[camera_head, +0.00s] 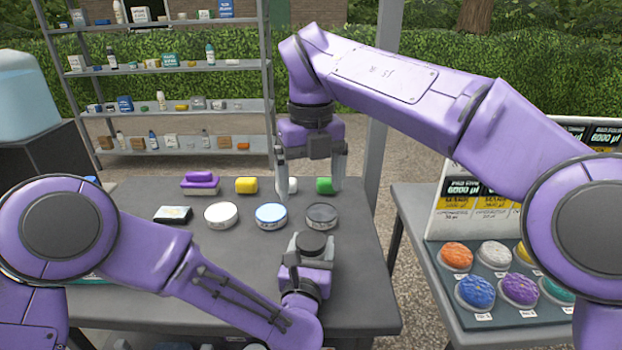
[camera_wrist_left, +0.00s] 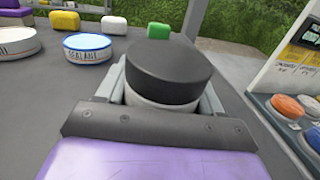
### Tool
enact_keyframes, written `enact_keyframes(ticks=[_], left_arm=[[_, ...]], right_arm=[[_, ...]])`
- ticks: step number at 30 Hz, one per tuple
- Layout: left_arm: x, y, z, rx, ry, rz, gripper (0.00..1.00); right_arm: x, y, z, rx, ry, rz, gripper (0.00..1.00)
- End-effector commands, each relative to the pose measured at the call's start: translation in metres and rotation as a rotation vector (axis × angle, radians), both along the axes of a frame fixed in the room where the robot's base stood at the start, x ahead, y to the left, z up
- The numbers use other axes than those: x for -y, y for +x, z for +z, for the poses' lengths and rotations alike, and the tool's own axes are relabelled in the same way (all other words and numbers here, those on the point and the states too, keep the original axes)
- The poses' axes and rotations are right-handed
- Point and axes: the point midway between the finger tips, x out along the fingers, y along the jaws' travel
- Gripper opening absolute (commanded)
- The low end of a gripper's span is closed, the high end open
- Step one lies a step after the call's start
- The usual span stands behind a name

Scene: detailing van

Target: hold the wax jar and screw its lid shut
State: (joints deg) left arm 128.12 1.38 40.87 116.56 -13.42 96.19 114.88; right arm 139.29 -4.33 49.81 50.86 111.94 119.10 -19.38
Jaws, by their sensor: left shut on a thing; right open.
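The wax jar (camera_wrist_left: 160,101) is pale, with a wide black lid (camera_wrist_left: 168,72) resting on top of it. My left gripper (camera_head: 312,250) is shut around the jar body, near the front of the table. In the head view the black lid (camera_head: 312,243) shows between its fingers; the body is mostly hidden. I cannot tell how tightly the lid sits. My right gripper (camera_head: 310,187) is open and empty, pointing down, above and behind the jar. Its fingers are apart from the lid.
Yellow (camera_head: 246,185) and green (camera_head: 324,185) blocks lie farther back. A side table (camera_head: 405,200) with colored pads stands right.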

Motion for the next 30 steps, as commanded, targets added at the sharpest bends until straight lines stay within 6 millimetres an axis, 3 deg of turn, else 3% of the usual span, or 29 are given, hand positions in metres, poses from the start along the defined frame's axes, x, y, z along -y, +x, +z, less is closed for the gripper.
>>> enact_keyframes(ticks=[7, 8, 10, 21, 30], left_arm=[[0.0, 0.0, 0.0, 0.001, 0.0, 0.0, 0.0], [0.0, 0.0, 0.0, 0.001, 0.0, 0.0, 0.73], [0.0, 0.0, 0.0, 0.001, 0.0, 0.0, 0.95], [-0.001, -0.006, 0.0, 0.0, 0.0, -0.001, 0.96], [-0.01, -0.066, -0.002, 0.0, 0.0, -0.002, 0.96]], right_arm=[[0.0, 0.0, 0.001, 0.0, 0.0, 0.0, 0.91], [0.0, 0.0, 0.001, 0.0, 0.0, 0.0, 0.91], [0.0, 0.0, 0.001, 0.0, 0.0, 0.0, 0.91], [0.0, 0.0, -0.001, 0.0, 0.0, 0.0, 0.91], [0.0, 0.0, -0.015, 0.0, 0.0, 0.0, 0.91]])
